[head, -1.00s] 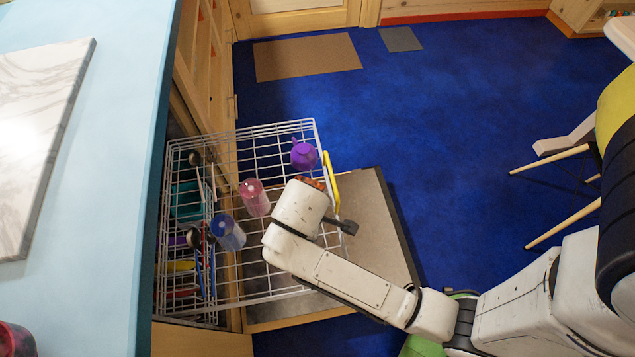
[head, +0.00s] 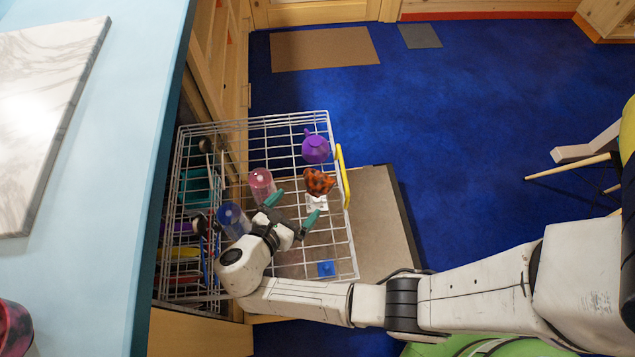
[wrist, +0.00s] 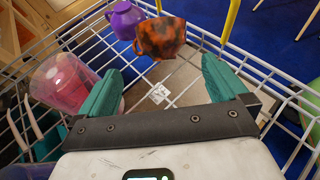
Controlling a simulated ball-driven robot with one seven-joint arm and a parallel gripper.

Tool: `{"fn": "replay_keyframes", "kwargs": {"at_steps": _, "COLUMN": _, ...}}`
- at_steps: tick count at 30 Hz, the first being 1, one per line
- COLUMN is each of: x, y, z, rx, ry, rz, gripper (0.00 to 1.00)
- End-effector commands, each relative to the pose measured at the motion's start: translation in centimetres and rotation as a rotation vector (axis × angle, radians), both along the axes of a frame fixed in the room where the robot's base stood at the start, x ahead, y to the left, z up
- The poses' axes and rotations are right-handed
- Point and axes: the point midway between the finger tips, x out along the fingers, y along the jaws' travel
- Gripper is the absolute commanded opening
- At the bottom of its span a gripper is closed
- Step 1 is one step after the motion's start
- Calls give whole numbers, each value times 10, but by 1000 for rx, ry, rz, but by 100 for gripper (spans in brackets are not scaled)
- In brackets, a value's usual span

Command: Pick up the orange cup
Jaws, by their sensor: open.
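The orange cup (head: 318,181), mottled orange and dark brown, sits in the white wire rack near its yellow-handled side. In the wrist view the orange cup (wrist: 161,37) lies ahead of the fingertips, a little left of the middle of the gap. My gripper (head: 293,205) is over the rack, with its teal fingers apart and nothing between them. The wrist view also shows the open gripper (wrist: 160,78). The cup is apart from both fingers.
A purple cup (head: 315,148) stands just beyond the orange one. A pink clear tumbler (head: 262,185) and a blue one (head: 233,221) stand left in the wire rack (head: 255,124). A blue item (head: 326,268) lies near the front. The countertop (head: 130,130) edge borders the left.

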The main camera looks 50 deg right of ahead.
Motion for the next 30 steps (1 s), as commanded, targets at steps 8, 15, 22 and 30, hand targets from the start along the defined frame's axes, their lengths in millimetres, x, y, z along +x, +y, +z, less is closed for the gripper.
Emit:
{"fn": "replay_keyframes", "kwargs": {"at_steps": 8, "x": 2, "y": -38, "z": -16, "rx": 3, "ry": 1, "rz": -6, "gripper": 100}}
{"fn": "replay_keyframes", "kwargs": {"at_steps": 15, "x": 3, "y": -54, "z": -22, "rx": 4, "ry": 0, "rz": -7, "gripper": 100}}
{"fn": "replay_keyframes", "kwargs": {"at_steps": 22, "x": 5, "y": -85, "z": -32, "rx": 4, "ry": 0, "rz": -8, "gripper": 100}}
{"fn": "replay_keyframes", "kwargs": {"at_steps": 30, "x": 7, "y": -95, "z": -35, "rx": 4, "ry": -1, "rz": -4, "gripper": 100}}
